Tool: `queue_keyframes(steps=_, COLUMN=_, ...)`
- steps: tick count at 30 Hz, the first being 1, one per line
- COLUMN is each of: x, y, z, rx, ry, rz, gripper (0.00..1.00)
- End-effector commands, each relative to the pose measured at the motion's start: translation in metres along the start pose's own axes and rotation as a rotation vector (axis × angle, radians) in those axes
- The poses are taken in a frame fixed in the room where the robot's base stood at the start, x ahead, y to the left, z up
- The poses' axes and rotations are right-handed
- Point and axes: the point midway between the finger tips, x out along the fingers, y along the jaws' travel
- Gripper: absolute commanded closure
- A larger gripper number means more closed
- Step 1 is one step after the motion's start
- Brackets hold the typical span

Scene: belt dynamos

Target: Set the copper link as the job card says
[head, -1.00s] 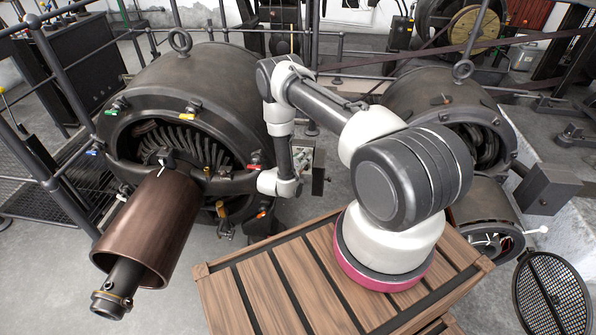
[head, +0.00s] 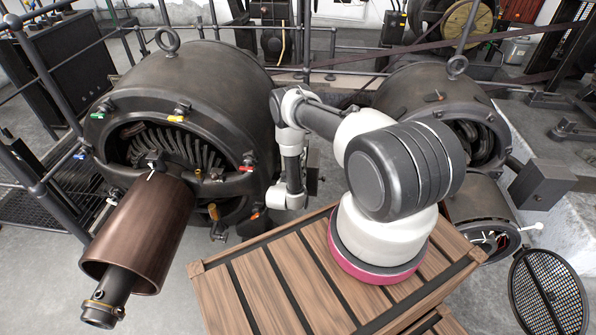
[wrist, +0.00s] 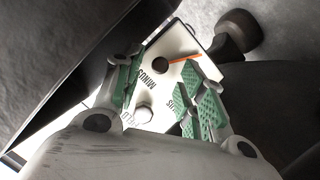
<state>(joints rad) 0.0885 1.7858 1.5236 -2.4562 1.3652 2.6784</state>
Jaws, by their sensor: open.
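In the wrist view my gripper (wrist: 162,92) is open, its green-padded fingers apart over a white plate (wrist: 178,42). The plate carries dark lettering; one word reads MINUS, and others are partly covered by the fingers. A hex-headed stud (wrist: 143,113) shows between the fingers, and a dark round stud or hole (wrist: 160,65) lies beyond it. A thin orange strip (wrist: 185,57) beside the right finger may be the copper link; I cannot be sure. In the head view my arm hides most of the terminal box, and the gripper's fingers cannot be made out. No job card is readable.
A large dark dynamo (head: 190,85) stands left of my arm, with a brown cylinder (head: 145,225) projecting toward me. A second dynamo (head: 430,95) stands at right. A dark brown rounded knob (wrist: 240,30) sits beyond the plate. A slatted wooden platform (head: 265,285) lies in front.

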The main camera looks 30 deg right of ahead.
Motion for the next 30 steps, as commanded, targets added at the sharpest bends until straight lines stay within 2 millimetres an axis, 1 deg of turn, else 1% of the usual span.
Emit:
queue_keyframes(steps=1, x=0.006, y=0.001, z=0.001, rx=0.002, ry=0.0, rz=0.002, gripper=0.6)
queue_keyframes(steps=5, x=0.016, y=0.0, z=0.0, rx=0.0, ry=0.0, rz=0.001, gripper=0.6)
queue_keyframes(steps=13, x=0.018, y=0.0, z=0.0, rx=-0.001, ry=0.0, rz=0.0, gripper=0.6)
queue_keyframes(steps=14, x=0.018, y=0.0, z=0.0, rx=-0.001, ry=0.0, rz=0.0, gripper=0.63)
queue_keyframes(steps=15, x=0.018, y=0.0, z=0.0, rx=-0.001, ry=0.0, rz=0.0, gripper=0.71)
queue_keyframes(steps=20, x=0.018, y=0.0, z=0.0, rx=-0.001, ry=0.0, rz=0.0, gripper=1.0)
queue_keyframes(steps=26, x=0.017, y=-0.001, z=-0.001, rx=-0.007, ry=0.0, rz=0.002, gripper=1.0)
queue_keyframes(steps=30, x=0.015, y=-0.006, z=-0.005, rx=-0.086, ry=0.003, rz=0.033, gripper=1.0)
